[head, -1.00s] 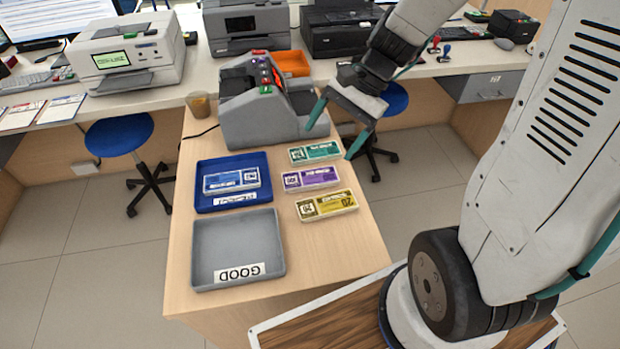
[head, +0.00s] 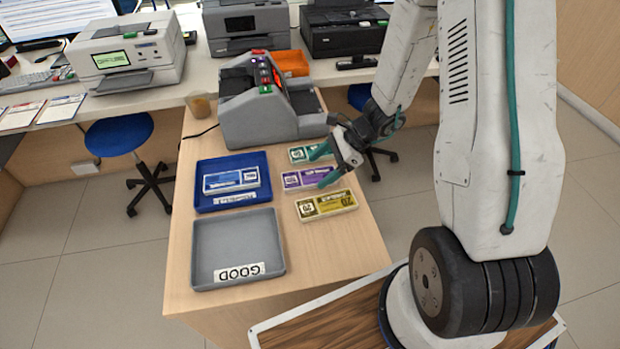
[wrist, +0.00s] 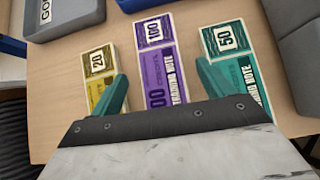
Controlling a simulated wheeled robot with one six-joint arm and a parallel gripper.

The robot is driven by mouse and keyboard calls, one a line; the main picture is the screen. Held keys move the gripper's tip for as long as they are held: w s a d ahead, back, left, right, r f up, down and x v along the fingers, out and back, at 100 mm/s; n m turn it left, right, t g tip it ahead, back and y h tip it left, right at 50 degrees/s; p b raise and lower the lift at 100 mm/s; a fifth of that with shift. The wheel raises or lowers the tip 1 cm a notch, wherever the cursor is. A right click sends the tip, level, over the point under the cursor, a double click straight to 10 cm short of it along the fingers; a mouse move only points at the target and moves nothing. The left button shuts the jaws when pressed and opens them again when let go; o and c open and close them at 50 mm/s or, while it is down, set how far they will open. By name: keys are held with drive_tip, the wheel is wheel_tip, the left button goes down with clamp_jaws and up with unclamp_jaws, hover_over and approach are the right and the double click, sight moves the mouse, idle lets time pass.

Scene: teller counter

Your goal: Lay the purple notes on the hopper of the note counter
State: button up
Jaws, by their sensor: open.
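The purple notes (head: 301,180) lie as a flat bundle on the wooden counter, between the green and yellow bundles. They also show in the wrist view (wrist: 158,62), between my two fingers. My gripper (head: 322,166) is open above the right part of the purple notes, its teal fingers apart and holding nothing. In the wrist view my gripper (wrist: 162,85) has one finger over the yellow bundle's edge and one over the green bundle's edge. The note counter (head: 262,108) is a grey machine at the back of the counter; its hopper is not clearly shown.
Green notes (head: 299,154) and yellow notes (head: 326,205) lie close on either side. A blue tray (head: 204,165) holding blue notes (head: 232,180) and a grey tray (head: 236,244) marked GOOD are to the left. An orange tray (head: 291,63) is behind the note counter.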

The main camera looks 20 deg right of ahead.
sight(310, 176)
drive_tip(key=shift+x, duration=1.5)
drive_tip(key=c, duration=1.2)
drive_tip(key=shift+r, duration=0.1)
